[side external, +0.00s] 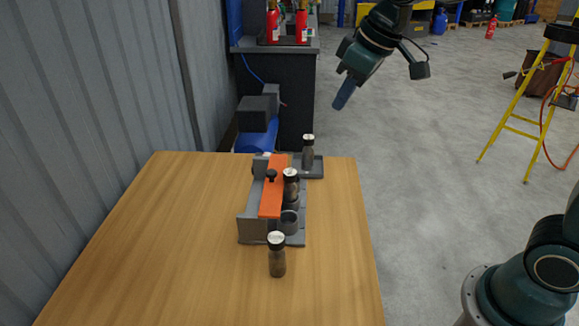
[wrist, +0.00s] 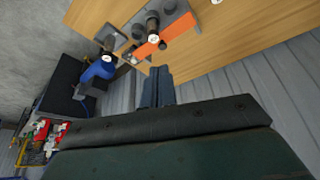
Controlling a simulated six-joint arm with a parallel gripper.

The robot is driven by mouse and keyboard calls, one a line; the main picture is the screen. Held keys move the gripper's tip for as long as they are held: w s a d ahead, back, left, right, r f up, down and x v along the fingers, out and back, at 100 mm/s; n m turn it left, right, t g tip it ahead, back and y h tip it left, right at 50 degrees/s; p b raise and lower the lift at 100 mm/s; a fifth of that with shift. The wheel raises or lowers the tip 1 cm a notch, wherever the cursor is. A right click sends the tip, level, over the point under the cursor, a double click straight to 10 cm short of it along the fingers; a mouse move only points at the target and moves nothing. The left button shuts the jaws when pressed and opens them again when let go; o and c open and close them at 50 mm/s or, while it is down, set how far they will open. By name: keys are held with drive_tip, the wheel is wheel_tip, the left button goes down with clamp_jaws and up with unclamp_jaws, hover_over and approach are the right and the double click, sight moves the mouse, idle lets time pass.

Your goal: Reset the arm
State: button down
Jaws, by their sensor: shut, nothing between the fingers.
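My gripper (side external: 345,93) is shut and empty, raised in the air beyond the far right corner of the table. In the wrist view its closed fingers (wrist: 157,86) point toward the table's edge. On the wooden table (side external: 180,240) stands a grey rack (side external: 250,226) with an orange bar (side external: 271,196) and a dark knob. One jar with a pale lid (side external: 291,186) stands in the rack. Another jar (side external: 308,152) stands at the rack's far end on a small grey tray (side external: 317,168). A third jar (side external: 277,256) stands upright on the table in front of the rack.
A corrugated metal wall (side external: 85,120) runs along the left. A dark cabinet (side external: 290,90) with red extinguishers (side external: 301,24) and a blue machine (side external: 257,132) stand behind the table. A yellow stepladder (side external: 522,110) stands at the right. The floor between is open.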

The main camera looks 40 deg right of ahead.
drive_tip(key=s+d+f+m, duration=0.1)
drive_tip(key=s+d+m, duration=0.1)
drive_tip(key=s, duration=0.8)
drive_tip(key=s+d+f+m+t+h, duration=0.1)
drive_tip(key=s+d+f, duration=0.1)
drive_tip(key=s, duration=0.9)
drive_tip(key=shift+s+d+m, duration=0.2)
drive_tip(key=shift+m, duration=0.2)
